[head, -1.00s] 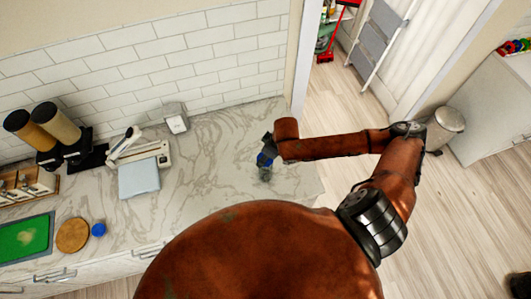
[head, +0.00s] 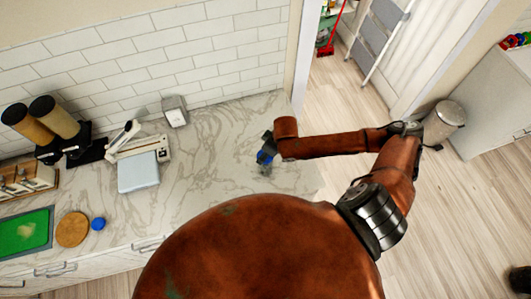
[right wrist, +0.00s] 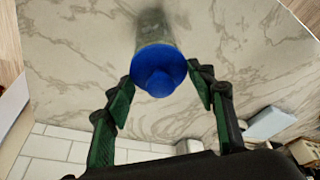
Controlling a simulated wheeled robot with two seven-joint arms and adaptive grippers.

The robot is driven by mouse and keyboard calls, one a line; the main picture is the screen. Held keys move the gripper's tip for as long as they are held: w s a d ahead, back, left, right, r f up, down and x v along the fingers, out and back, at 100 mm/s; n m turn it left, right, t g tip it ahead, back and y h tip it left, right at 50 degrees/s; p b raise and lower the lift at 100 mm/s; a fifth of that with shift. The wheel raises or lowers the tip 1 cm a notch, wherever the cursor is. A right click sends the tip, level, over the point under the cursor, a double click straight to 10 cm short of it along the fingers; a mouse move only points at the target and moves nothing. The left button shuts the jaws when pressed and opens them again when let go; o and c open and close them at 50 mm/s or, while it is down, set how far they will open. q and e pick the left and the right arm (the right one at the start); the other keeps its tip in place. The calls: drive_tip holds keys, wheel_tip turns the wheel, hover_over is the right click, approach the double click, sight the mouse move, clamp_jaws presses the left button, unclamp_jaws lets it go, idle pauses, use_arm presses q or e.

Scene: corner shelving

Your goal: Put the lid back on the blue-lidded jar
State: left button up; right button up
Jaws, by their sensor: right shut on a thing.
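The blue lid (right wrist: 158,75), a disc with a round knob, is between the two fingers of my right gripper (right wrist: 161,85) in the right wrist view. The gripper is shut on it. The clear glass jar (right wrist: 153,27) shows directly behind the lid, in line with it. I cannot tell whether the lid is seated on the rim or just above it. In the head view the lid (head: 265,157) is under my right gripper (head: 267,150), with the jar (head: 265,170) just below it on the marble counter. My left gripper is not in view.
The counter (head: 220,160) is clear around the jar; its right edge is near. To the left are a pale blue box (head: 138,172), a white appliance (head: 140,148), a round wooden board (head: 73,229) and another small blue object (head: 98,224). A tiled wall (head: 200,60) stands behind.

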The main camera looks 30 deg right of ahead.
drive_tip(key=shift+s+r+p, duration=0.1)
drive_tip(key=shift+p, duration=0.3)
drive_tip(key=shift+f, duration=0.2)
idle(1.9)
drive_tip(key=o, duration=1.1)
drive_tip(key=shift+o, duration=0.9)
drive_tip(key=o, duration=0.4)
drive_tip(key=shift+c, duration=0.2)
drive_tip(key=shift+r, duration=3.5)
drive_tip(key=shift+c, duration=0.4)
